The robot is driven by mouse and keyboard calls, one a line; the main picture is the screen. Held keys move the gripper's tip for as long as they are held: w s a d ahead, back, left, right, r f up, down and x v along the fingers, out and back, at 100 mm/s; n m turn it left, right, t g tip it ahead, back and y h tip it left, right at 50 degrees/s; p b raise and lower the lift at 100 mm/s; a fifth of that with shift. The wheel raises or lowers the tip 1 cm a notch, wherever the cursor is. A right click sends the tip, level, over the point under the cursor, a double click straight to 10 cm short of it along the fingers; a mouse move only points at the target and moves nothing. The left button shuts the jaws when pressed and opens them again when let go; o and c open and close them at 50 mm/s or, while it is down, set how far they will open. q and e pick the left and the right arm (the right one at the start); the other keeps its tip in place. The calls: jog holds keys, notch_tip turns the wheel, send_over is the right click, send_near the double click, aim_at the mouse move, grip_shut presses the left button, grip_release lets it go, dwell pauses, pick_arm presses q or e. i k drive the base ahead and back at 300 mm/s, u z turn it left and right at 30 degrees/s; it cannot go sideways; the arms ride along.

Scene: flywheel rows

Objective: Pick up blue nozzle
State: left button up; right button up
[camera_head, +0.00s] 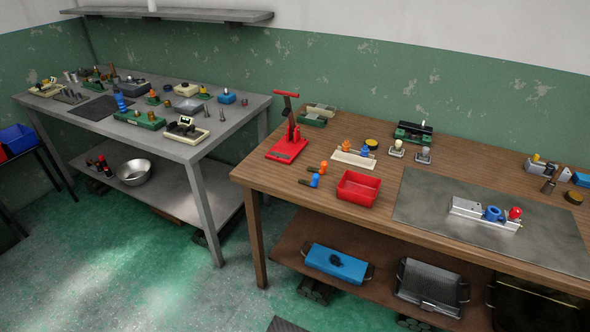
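Several small blue parts show, and I cannot tell surely which is the blue nozzle. One blue piece (364,151) stands on a pale tray (344,160) beside an orange piece (347,145) on the wooden table. A blue-ended part (315,180) lies left of the red bin, below a similar orange-ended part (322,167). A blue ring-like part (493,213) sits on a silver metal block (468,209) on the grey mat, beside a red knob (515,213). Neither of my grippers is in view.
The wooden table (264,174) also bears a red bin (358,188), a red press (289,148) and a grey mat (430,188), largely bare. A cluttered grey metal table (190,152) stands at the left. Trays fill the shelf below. Green floor lies open in front.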

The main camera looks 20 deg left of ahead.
aim_at(364, 150)
jog(key=z, duration=0.45)
jog(key=k, duration=0.2)
jog(key=u, duration=1.75)
jog(key=i, duration=1.55)
jog(key=z, duration=0.75)
